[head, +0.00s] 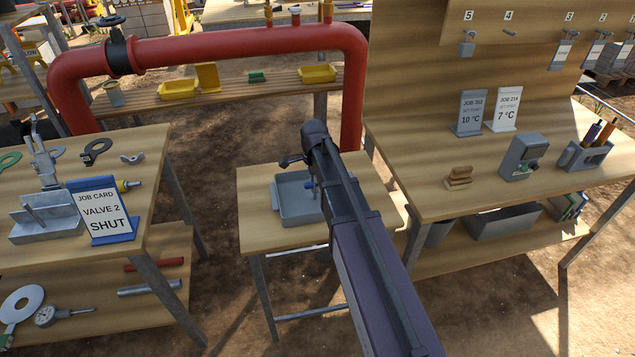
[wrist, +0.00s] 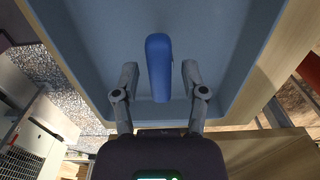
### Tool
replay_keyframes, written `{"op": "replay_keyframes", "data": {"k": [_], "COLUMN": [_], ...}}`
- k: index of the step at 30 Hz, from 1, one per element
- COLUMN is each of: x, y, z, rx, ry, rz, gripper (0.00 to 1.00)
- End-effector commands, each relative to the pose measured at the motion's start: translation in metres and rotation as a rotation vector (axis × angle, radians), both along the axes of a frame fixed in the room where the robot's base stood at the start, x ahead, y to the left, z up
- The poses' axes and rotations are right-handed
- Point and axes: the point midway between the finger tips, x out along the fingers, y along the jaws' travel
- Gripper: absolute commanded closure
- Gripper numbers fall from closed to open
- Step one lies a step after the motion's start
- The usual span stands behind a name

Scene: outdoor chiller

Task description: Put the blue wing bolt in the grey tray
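The grey tray (head: 291,205) sits on the small middle table, partly hidden by my arm in the head view. Its bluish-grey floor and walls fill much of the wrist view (wrist: 225,45). The blue wing bolt (wrist: 159,68) lies between my two fingers in the wrist view, with a gap on each side. It shows as a small blue shape over the tray in the head view (head: 309,184). My gripper (wrist: 160,78) is open over the tray. I cannot tell whether the bolt touches the tray floor.
The left bench (head: 150,215) holds a job card (head: 100,212), a metal clamp and a grey wing bolt (head: 132,159). A red pipe (head: 240,45) arches behind. The middle table's front left is clear.

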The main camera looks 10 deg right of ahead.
Motion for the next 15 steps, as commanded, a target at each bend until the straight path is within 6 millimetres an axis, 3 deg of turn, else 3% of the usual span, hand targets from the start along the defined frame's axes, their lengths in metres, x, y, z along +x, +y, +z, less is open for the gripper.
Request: {"op": "replay_keyframes", "data": {"k": [15], "x": [0.0000], "y": [0.0001], "z": [0.0038], "rx": [0.000], "ry": [0.000], "rz": [0.000], "gripper": [0.38]}}
